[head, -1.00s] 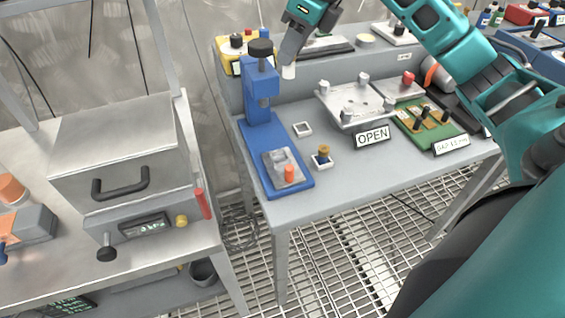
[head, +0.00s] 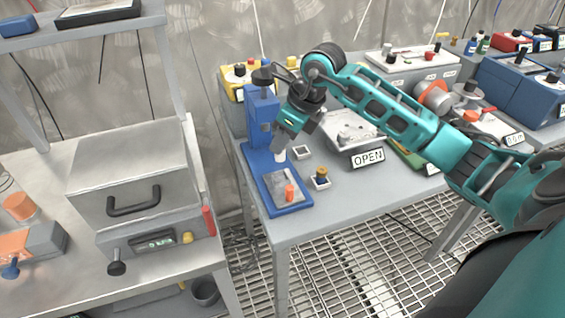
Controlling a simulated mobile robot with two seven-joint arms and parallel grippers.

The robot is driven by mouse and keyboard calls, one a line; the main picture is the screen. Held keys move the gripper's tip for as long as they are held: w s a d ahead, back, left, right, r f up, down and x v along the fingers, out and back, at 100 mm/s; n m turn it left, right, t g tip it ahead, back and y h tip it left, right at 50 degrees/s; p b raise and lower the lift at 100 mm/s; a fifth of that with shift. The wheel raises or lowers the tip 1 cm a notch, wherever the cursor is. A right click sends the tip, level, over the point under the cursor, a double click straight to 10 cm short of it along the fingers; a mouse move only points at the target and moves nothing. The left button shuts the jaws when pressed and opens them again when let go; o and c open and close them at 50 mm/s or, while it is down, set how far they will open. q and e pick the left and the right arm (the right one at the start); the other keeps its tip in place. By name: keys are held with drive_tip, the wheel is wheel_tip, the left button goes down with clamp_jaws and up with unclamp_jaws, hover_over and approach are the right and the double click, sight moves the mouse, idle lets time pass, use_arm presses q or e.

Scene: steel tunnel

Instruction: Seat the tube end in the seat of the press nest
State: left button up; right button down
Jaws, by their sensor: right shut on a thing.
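The blue press (head: 261,122) stands at the left end of the grey bench, with a dark knob on top. Its flat blue base (head: 299,208) reaches toward me and carries the grey press nest (head: 281,185). A small orange piece (head: 290,192) stands at the nest's front. My right gripper (head: 279,147) points down beside the press column, above the back of the nest. It is shut on the small white tube end (head: 281,157), whose lower part shows below the fingers. I cannot tell whether the tube end touches the nest; the seat is not clearly visible. My left gripper is not in view.
A small white square tray (head: 302,152) and a small holder with a brass-coloured piece (head: 321,178) stand right of the press. An OPEN sign (head: 367,158) stands before a metal fixture (head: 346,128). A grey box oven (head: 130,175) stands on the left bench.

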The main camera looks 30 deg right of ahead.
sight(283, 160)
drive_tip(key=shift+f, duration=3.4)
drive_tip(key=shift+f, duration=0.2)
drive_tip(key=c, duration=1)
unclamp_jaws()
drive_tip(key=shift+o, duration=0.2)
drive_tip(key=shift+r, duration=0.15)
drive_tip(key=shift+r, duration=0.25)
drive_tip(key=v, duration=1.1)
drive_tip(key=shift+s+r, duration=0.15)
drive_tip(key=shift+r, duration=0.1)
drive_tip(key=shift+d, duration=0.1)
